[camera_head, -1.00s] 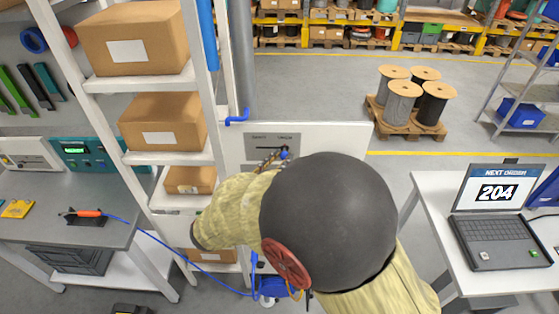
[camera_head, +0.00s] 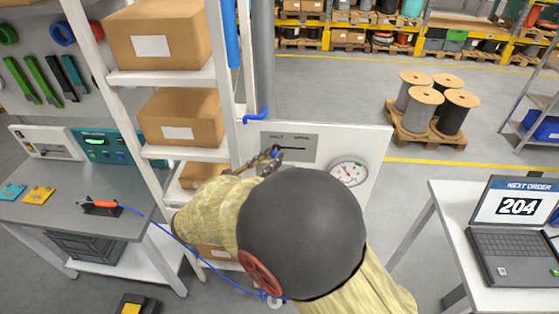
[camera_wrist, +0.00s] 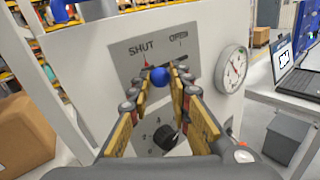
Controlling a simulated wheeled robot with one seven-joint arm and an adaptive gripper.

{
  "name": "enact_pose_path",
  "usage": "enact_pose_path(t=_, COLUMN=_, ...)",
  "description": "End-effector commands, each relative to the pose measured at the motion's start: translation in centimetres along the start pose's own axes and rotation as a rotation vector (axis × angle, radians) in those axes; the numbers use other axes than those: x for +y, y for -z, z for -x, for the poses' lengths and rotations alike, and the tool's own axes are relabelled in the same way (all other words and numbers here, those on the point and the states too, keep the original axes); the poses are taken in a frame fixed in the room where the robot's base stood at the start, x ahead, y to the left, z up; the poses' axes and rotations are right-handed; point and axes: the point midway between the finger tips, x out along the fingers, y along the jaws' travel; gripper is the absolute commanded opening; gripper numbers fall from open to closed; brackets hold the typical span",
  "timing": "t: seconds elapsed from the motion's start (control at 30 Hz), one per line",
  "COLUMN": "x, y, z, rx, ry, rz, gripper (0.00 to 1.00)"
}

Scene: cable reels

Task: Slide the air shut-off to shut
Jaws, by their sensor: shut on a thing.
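The air shut-off is a blue knob (camera_wrist: 159,77) on a slot in a grey plate (camera_wrist: 185,50) lettered SHUT on the left and OPEN on the right. In the wrist view the knob is at the left part of the slot, under the SHUT lettering and close to a red mark. The bare slot runs right of it. My gripper (camera_wrist: 160,84) is shut on the knob, one finger on each side. In the head view the knob (camera_head: 275,152) shows small at the tips of my gripper (camera_head: 272,155). My arm hides the lower panel there.
The plate is on a white panel (camera_head: 375,145) with a round gauge (camera_head: 348,173) to its right. A black dial (camera_wrist: 166,137) sits lower on the panel. A blue pipe (camera_head: 264,112) and a shelf of boxes (camera_head: 180,116) stand left. A laptop table (camera_head: 440,200) is at right.

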Motion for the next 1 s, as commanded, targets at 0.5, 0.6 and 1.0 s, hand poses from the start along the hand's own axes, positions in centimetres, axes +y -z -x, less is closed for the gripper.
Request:
enact_pose_path(t=0.5, x=0.1, y=-0.1, z=0.0, rx=0.001, ry=-0.003, rz=-0.003, gripper=0.38)
enact_pose_path(t=0.6, x=0.1, y=-0.1, z=0.0, rx=0.000, ry=-0.002, rz=-0.002, gripper=0.39)
enact_pose_path(t=1.0, x=0.1, y=-0.1, z=1.8, rx=0.002, ry=-0.004, rz=-0.002, gripper=0.39)
